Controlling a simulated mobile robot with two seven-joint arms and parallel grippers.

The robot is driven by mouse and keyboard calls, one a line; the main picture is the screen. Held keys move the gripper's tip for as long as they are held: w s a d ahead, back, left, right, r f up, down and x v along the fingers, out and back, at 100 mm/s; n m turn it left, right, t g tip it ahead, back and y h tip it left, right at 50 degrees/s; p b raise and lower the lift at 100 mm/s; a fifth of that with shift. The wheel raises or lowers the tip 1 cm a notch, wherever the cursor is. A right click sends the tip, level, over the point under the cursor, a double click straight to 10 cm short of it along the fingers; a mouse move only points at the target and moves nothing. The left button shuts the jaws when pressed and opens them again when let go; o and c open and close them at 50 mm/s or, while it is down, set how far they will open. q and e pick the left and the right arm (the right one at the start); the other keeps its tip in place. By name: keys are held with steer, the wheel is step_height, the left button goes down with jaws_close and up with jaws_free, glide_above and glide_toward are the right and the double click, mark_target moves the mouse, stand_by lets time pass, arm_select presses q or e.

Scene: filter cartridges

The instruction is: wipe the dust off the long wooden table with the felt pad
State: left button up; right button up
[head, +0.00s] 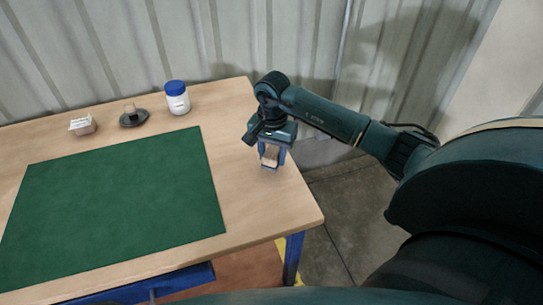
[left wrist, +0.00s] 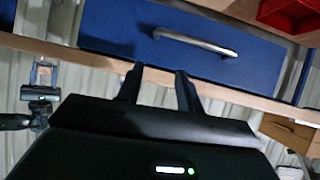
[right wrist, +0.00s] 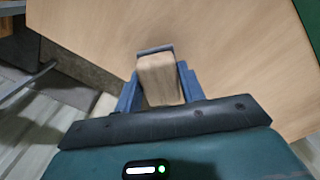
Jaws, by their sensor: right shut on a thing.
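The long wooden table (head: 255,185) fills the left and middle of the head view; I make out no dust on it. My right gripper (head: 271,153) is over the table's right end, shut on a pale wooden block with a thin grey layer, apparently the felt pad (head: 270,161). The pad also shows between the fingers in the right wrist view (right wrist: 160,80). I cannot tell whether it touches the tabletop. My left gripper (left wrist: 158,72) is open and empty in the left wrist view, in front of a blue drawer; it does not show in the head view.
A green mat (head: 120,205) covers much of the table. Behind it are a small white box (head: 82,125), a dark round dish with a knob (head: 133,117) and a blue-lidded white jar (head: 177,98). The drawer (left wrist: 115,25) has a metal handle (left wrist: 195,43). A corrugated wall stands behind.

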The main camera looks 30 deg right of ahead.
step_height(320, 180, up, 2)
steer(key=shift+p, duration=0.45)
steer(key=shift+r+p, duration=0.9)
steer(key=shift+r, duration=0.7)
arm_select(q)
steer(key=shift+s+a+y, duration=0.5)
steer(key=shift+s+a, duration=0.05)
steer(key=shift+a, duration=0.25)
steer(key=shift+w+r, duration=0.1)
